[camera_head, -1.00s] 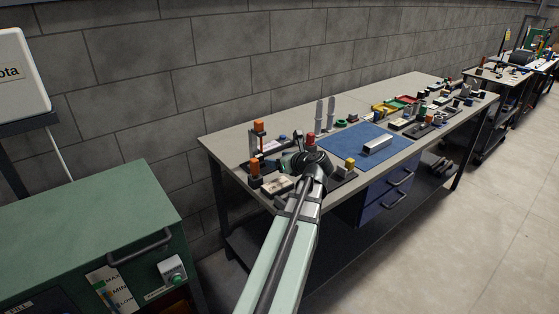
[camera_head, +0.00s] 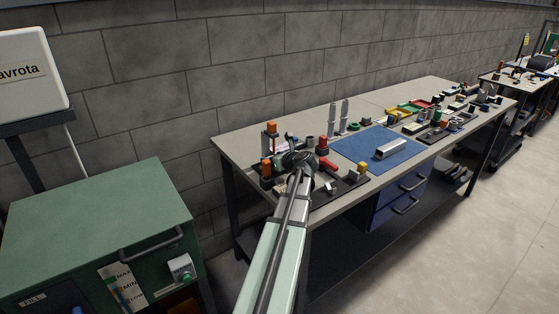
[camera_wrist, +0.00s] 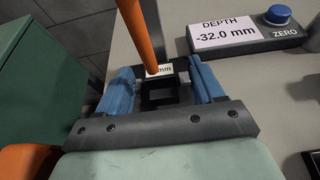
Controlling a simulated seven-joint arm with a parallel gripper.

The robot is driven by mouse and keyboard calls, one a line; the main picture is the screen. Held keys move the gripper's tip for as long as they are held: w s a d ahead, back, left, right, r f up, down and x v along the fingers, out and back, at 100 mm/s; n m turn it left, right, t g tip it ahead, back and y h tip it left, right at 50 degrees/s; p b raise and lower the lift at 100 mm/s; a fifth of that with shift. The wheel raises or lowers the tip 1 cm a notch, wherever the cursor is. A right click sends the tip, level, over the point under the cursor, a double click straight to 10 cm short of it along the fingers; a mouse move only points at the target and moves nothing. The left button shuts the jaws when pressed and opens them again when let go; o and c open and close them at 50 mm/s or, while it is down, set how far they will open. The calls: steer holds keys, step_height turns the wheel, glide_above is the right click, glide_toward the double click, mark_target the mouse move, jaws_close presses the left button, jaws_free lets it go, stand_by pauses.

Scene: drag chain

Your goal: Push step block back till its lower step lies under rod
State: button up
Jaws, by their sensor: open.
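In the wrist view my gripper (camera_wrist: 161,70) is open, with one blue finger on each side of a small dark stepped part (camera_wrist: 160,94). I cannot tell whether this part is the step block or whether the fingers touch it. An orange rod-like piece (camera_wrist: 138,36) comes down from the top edge and ends in front of a small white label reading "mm".
A display (camera_wrist: 226,34) reads "DEPTH -32.0 mm", with a blue ZERO button (camera_wrist: 278,15) beside it. A red-handled part (camera_head: 327,163) lies just right of my gripper. A blue mat (camera_head: 372,143) with a metal bar is further right. A green cabinet (camera_head: 95,220) stands left.

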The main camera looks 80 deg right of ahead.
steer(key=shift+x, duration=0.9)
jaws_close()
steer(key=shift+o, duration=0.4)
jaws_free()
steer(key=v, duration=1.3)
steer(key=shift+s+a+r, duration=0.2)
steer(key=shift+s+a, duration=0.05)
steer(key=shift+a, duration=0.05)
